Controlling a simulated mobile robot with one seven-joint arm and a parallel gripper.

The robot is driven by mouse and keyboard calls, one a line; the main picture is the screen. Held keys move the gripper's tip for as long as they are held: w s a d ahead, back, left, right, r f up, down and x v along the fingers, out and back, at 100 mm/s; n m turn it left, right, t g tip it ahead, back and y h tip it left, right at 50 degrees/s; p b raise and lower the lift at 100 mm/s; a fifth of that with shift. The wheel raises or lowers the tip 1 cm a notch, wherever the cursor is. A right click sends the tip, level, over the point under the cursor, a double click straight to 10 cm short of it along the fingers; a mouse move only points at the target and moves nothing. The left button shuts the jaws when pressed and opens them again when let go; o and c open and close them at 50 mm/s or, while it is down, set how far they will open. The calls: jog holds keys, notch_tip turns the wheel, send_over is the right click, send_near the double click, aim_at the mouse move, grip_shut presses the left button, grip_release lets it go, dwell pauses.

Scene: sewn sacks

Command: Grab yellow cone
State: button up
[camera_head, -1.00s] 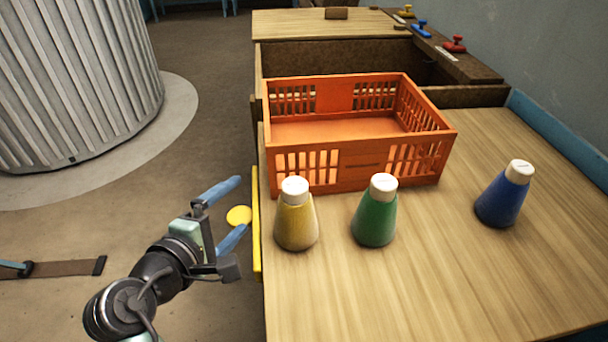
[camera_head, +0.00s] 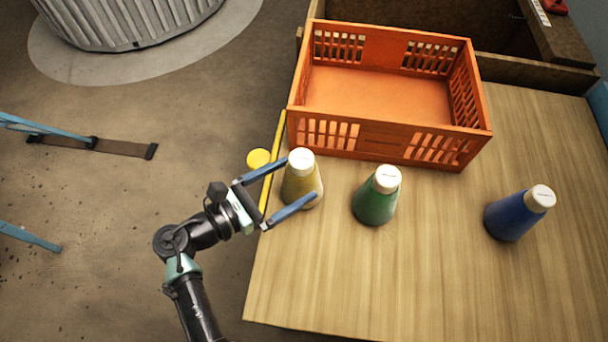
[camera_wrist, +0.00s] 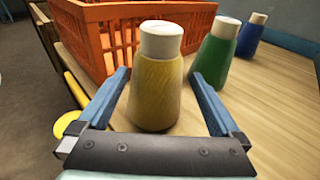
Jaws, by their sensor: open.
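The yellow cone (camera_head: 301,184) has a white cap and stands upright near the left edge of the wooden table. In the wrist view the yellow cone (camera_wrist: 155,95) stands between the two blue fingers. My gripper (camera_head: 299,179) is open, with one finger on each side of the cone. In the wrist view my gripper (camera_wrist: 163,88) shows a gap beside the cone on both sides, so it is not shut on it.
A green cone (camera_head: 375,198) and a blue cone (camera_head: 514,216) stand to the right on the table (camera_head: 420,270). An empty orange crate (camera_head: 385,150) stands just behind the yellow cone. A yellow disc (camera_head: 258,159) shows beside the table's left edge.

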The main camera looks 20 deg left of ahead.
aim_at(314, 167)
jog(key=shift+x, duration=3.15)
jog(key=shift+w+a+r, duration=0.1)
jog(key=shift+a, duration=0.05)
jog(key=shift+c, duration=0.3)
jog(key=c, duration=1.2)
